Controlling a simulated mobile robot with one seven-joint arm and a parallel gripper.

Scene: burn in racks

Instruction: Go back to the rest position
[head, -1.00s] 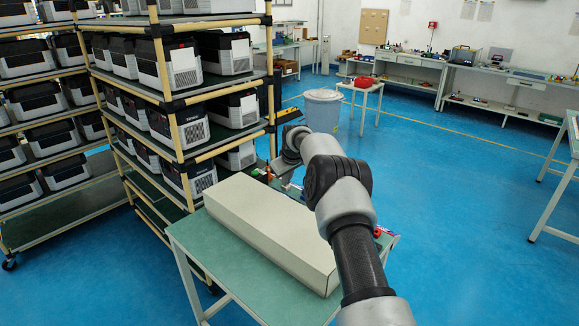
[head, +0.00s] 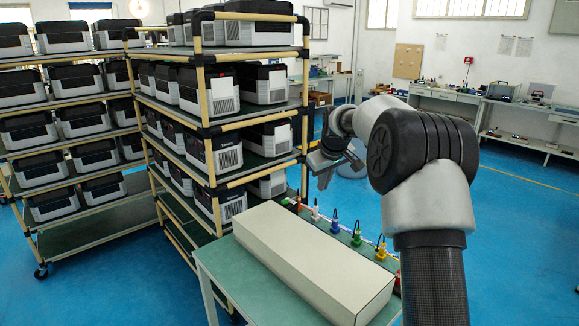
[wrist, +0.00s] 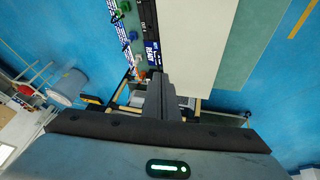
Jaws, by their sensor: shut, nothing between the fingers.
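My gripper (head: 323,182) is raised beyond the far edge of the green-topped table, in front of the rack's right post in the head view. Its fingers point down and look shut and empty. In the wrist view the closed dark fingers (wrist: 163,98) show at the centre, with nothing between them. My arm is bent and fills the right of the head view. A long pale box (head: 310,262) lies on the green table (head: 222,268), apart from the gripper.
Several coloured plugs (head: 335,226) stand in a row behind the box. A shelf rack (head: 205,120) with several black-and-white units stands close left of the gripper; another rack (head: 40,258) is farther left. Workbenches (head: 440,95) line the back wall. Blue floor is open at right.

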